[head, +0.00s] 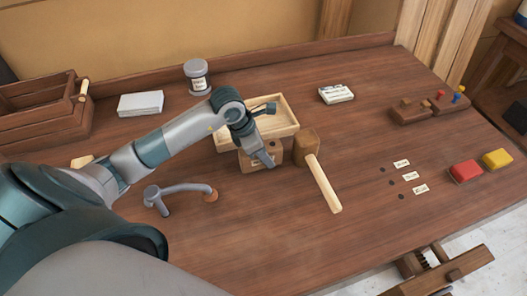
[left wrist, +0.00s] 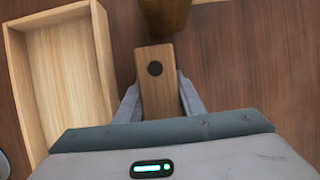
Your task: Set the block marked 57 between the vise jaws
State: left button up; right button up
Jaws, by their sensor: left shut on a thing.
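My left gripper (head: 264,158) is shut on a wooden block (head: 246,160), just in front of the pale wooden tray. The block has a pale label on its front, too small to read, so I cannot confirm the number 57. In the left wrist view the block (left wrist: 156,98) sits between the two fingers, with a dark round spot on its top. I cannot tell whether it touches the bench. The wooden vise (head: 450,272) is at the bench's front right edge, partly cut off by the frame. My right gripper is not in view.
The pale tray (head: 284,112) is right behind the block. A mallet (head: 324,185) lies close on the right. A curved grey tool (head: 180,188) lies to the left. Red (head: 465,171) and yellow (head: 497,159) blocks are far right. The bench's front middle is clear.

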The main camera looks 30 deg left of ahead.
pick_arm(q)
jog(key=shift+d, duration=0.2)
jog(key=o, duration=0.8)
jog(key=shift+f, duration=0.1)
jog(key=o, duration=0.5)
jog(key=shift+a, duration=0.1)
jog(key=shift+r, duration=0.3)
jog(key=shift+s+a+r, duration=0.1)
jog(key=shift+a+r, duration=0.1)
jog(key=shift+r, duration=0.1)
jog(key=b+v, duration=0.3)
jog(key=v, duration=0.6)
jog(key=shift+s+r, duration=0.1)
jog(key=shift+r, duration=0.15)
jog(key=shift+b+v, duration=0.3)
jog(key=shift+v, duration=0.45)
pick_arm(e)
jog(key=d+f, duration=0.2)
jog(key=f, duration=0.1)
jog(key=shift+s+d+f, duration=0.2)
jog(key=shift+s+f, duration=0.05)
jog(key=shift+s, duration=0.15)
